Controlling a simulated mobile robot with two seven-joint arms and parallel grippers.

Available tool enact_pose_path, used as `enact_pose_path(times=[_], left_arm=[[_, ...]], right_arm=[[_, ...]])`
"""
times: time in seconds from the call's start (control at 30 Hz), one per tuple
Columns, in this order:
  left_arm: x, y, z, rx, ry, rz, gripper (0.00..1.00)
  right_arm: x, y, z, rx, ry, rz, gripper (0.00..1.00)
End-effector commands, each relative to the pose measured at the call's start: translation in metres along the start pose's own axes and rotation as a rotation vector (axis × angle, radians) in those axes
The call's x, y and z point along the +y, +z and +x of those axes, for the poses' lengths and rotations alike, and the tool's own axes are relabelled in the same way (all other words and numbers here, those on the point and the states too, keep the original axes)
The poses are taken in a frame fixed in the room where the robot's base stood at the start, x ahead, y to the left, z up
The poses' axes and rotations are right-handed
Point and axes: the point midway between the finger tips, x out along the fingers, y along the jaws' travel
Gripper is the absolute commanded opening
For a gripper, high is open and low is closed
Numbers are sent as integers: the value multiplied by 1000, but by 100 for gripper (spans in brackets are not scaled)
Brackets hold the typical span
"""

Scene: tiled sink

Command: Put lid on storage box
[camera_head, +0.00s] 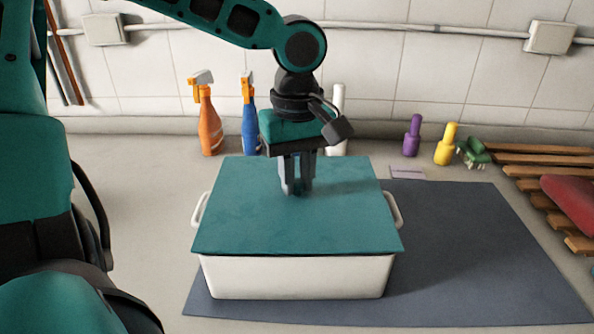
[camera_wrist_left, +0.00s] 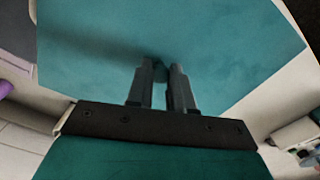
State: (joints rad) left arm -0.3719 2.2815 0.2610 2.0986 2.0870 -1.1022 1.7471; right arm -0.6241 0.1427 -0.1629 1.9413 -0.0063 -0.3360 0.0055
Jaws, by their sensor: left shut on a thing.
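The teal flat lid (camera_head: 250,215) lies over the top of the white storage box (camera_head: 297,277) in the head view. It covers the opening, with a thin dark line between lid and box at the front. A box handle shows at each side. My left gripper (camera_head: 297,188) points down at the middle of the lid, its fingers close together and shut on a small part there, mostly hidden by the fingers. In the left wrist view the lid (camera_wrist_left: 220,40) fills most of the picture, with the fingers (camera_wrist_left: 162,68) against it. My right gripper is not in view.
The box stands on a dark grey mat (camera_head: 470,250). Behind are an orange spray bottle (camera_head: 209,130), a blue one (camera_head: 250,128), and purple (camera_head: 412,137) and yellow (camera_head: 446,145) items. A wooden rack (camera_head: 545,170) is at right. The mat's right side is clear.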

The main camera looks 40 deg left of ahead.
Motion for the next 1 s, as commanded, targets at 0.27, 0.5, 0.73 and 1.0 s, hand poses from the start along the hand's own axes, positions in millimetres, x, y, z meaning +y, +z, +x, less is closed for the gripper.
enact_pose_path(times=[0.27, 0.5, 0.73, 1.0], left_arm=[[0, 0, 0, 0, 1, 2, 0], [0, 0, 0, 0, 1, 2, 0], [0, 0, 0, 0, 0, 4, 0], [0, 0, 0, 0, 1, 7, 0]], right_arm=[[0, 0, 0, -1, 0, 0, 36], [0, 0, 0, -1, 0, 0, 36], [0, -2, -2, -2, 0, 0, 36], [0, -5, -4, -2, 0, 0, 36]])
